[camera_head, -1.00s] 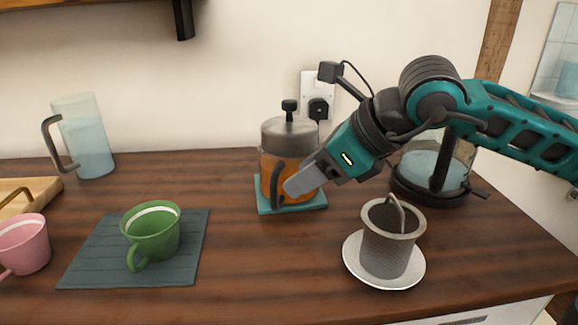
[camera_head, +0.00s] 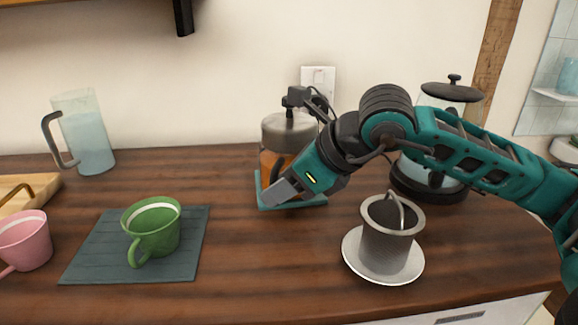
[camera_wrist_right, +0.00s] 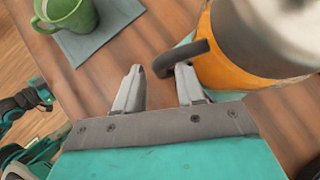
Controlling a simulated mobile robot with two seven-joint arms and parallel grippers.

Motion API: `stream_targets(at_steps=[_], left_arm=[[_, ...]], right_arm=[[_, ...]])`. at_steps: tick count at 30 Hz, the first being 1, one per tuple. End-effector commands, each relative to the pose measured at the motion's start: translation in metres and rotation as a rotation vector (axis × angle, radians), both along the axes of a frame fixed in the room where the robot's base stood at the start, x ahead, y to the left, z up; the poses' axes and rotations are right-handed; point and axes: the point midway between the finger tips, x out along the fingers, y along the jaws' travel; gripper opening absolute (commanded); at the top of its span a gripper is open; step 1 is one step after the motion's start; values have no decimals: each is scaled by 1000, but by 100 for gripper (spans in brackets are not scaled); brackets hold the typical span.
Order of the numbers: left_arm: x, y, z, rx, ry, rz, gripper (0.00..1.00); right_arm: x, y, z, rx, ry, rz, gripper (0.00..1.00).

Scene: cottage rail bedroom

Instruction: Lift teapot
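The teapot (camera_head: 286,134) has a metal lid, amber liquid and a dark handle. It stands on a teal coaster (camera_head: 318,199) near the wall. My right gripper (camera_head: 272,193) is in front of it at the handle and hides part of its body. In the right wrist view, the teapot (camera_wrist_right: 232,45) is at the upper right. The two fingers of my right gripper (camera_wrist_right: 161,76) are apart, and the handle's lower end reaches to the gap between their tips. Contact cannot be told. My left gripper is not seen in the head view.
A strainer (camera_head: 390,240) on a white saucer (camera_head: 352,256) stands right of the gripper, below my forearm. A glass kettle (camera_head: 440,105) is behind the arm. A green cup (camera_head: 152,232) on a slate mat (camera_head: 85,262) stands left, with clear wood between.

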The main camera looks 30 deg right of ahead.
Motion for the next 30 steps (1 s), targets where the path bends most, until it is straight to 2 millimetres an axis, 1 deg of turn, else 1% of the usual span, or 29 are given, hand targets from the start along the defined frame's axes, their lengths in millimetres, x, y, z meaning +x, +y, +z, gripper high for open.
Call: stream_targets(at_steps=[1, 9, 12, 30], left_arm=[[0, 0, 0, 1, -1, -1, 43], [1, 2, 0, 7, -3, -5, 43], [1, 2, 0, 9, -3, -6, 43], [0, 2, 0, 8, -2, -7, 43]], right_arm=[[0, 0, 0, 0, 0, 0, 33], [0, 0, 0, 0, 0, 0, 7], [0, 0, 0, 0, 0, 0, 0], [0, 0, 1, -1, -4, 0, 0]])
